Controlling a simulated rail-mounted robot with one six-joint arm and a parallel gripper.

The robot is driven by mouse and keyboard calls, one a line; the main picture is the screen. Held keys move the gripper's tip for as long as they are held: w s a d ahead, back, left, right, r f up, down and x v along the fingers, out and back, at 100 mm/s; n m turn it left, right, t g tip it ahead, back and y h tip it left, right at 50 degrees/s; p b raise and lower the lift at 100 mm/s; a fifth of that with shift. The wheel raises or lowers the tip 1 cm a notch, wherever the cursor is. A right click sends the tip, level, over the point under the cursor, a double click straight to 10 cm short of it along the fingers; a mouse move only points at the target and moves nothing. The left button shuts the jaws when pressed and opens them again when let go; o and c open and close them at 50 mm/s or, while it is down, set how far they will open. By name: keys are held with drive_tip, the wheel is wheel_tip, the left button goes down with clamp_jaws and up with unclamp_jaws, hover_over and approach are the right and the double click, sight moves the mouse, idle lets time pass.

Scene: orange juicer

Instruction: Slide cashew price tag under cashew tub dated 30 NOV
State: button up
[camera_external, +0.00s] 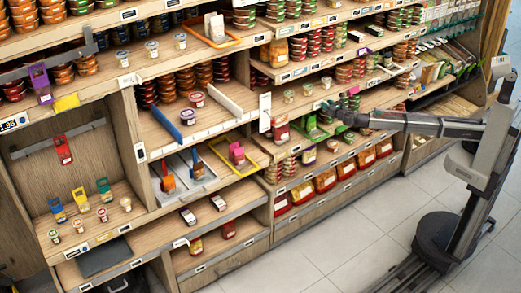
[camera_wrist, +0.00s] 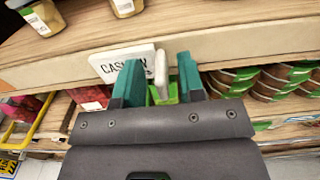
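A white price tag reading "CASHEW", its end partly covered by my left finger, stands at the shelf edge in the wrist view (camera_wrist: 112,62). My gripper (camera_wrist: 160,75) has its two teal fingers apart. A narrow white piece (camera_wrist: 161,70) shows between them with gaps at both sides; I cannot tell whether it is part of the tag. Two small tubs with pale contents, one with a label (camera_wrist: 42,17) and one cut by the frame's top (camera_wrist: 126,6), stand on the shelf above. Their dates are not legible. In the external view my gripper (camera_external: 343,106) is at the front of the right-hand shelves.
The wooden shelf edge (camera_wrist: 225,42) runs just beyond my fingertips. Stacked tubs with green bands (camera_wrist: 270,80) fill the shelf below at right. A yellow frame (camera_wrist: 28,120) is at lower left. Small tubs (camera_external: 288,95) stand spaced along the shelf in the external view.

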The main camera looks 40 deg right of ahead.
drive_tip(key=s+a, duration=0.1)
drive_tip(key=s, duration=0.9)
drive_tip(key=shift+s+a, duration=0.3)
drive_tip(key=shift+s, duration=0.05)
drive_tip(key=s+d+f+m+g+h, duration=0.1)
drive_tip(key=s+d+f+m+g, duration=0.3)
drive_tip(key=d+m, duration=0.3)
drive_tip(key=s+d+f+m+g+h+p, duration=0.1)
drive_tip(key=s+d+f+m+g, duration=0.25)
drive_tip(key=d+m, duration=0.45)
drive_tip(key=s+d+f+m+g, duration=0.3)
drive_tip(key=d+f+m+g, duration=0.1)
drive_tip(key=d+m, duration=0.3)
drive_tip(key=s+d+m+g+y+p, duration=0.1)
drive_tip(key=s+d+m, duration=0.3)
drive_tip(key=d, duration=0.4)
drive_tip(key=s+d+f+m+g+y, duration=0.1)
drive_tip(key=s+d+m+g+y, duration=0.1)
drive_tip(key=d, duration=0.5)
drive_tip(key=s+d+f+m+g+y+p, duration=0.1)
drive_tip(key=s+d+m+g, duration=0.2)
drive_tip(key=s+d+m, duration=0.3)
drive_tip(key=s+d, duration=0.2)
drive_tip(key=shift+s+d+y+p, duration=0.15)
drive_tip(key=shift+d+y+p, duration=0.15)
